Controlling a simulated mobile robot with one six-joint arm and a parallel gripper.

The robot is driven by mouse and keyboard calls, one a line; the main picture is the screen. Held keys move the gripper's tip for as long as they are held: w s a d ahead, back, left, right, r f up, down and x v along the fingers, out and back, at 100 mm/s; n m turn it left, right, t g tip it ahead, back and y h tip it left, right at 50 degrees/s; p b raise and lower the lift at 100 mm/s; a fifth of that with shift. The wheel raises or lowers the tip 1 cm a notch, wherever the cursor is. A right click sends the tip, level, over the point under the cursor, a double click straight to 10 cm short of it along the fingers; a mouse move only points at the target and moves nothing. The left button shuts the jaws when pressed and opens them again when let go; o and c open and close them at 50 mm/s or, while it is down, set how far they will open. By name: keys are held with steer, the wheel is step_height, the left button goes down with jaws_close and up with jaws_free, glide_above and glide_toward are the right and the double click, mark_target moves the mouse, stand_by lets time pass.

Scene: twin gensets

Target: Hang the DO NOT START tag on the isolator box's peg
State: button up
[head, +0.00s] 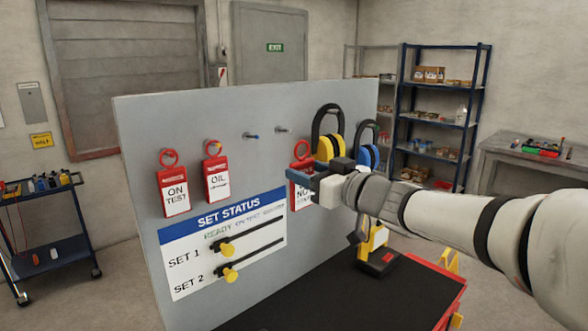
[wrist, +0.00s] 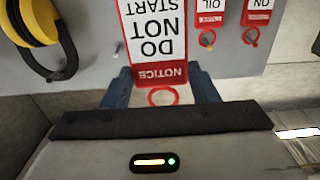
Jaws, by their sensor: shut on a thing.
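The DO NOT START tag (wrist: 155,35) is a white and red tag with a red ring (wrist: 163,97). It appears upside down in the wrist view, between the two blue fingers of my gripper (wrist: 162,88), which is shut on it. In the head view, the tag (head: 301,188) is partly hidden behind my gripper (head: 316,172), in front of the grey board (head: 140,125). Its red ring stands above the fingers. I cannot tell whether the ring is still on a board peg. I cannot pick out the isolator box's peg in either view.
ON TEST (head: 174,190) and OIL (head: 216,180) tags hang left on the board, above the SET STATUS panel (head: 222,240). Yellow (head: 325,149) and blue (head: 369,156) ear defenders hang right. A black-topped bench (head: 330,300) stands below. A trolley (head: 45,215) stands far left.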

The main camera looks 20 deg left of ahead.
steer(key=shift+s+d, duration=0.1)
steer(key=shift+d, duration=0.15)
steer(key=shift+r+p, duration=0.7)
steer(key=shift+p, duration=0.15)
steer(key=p+v, duration=0.2)
steer(key=v, duration=0.6)
stand_by(1.1)
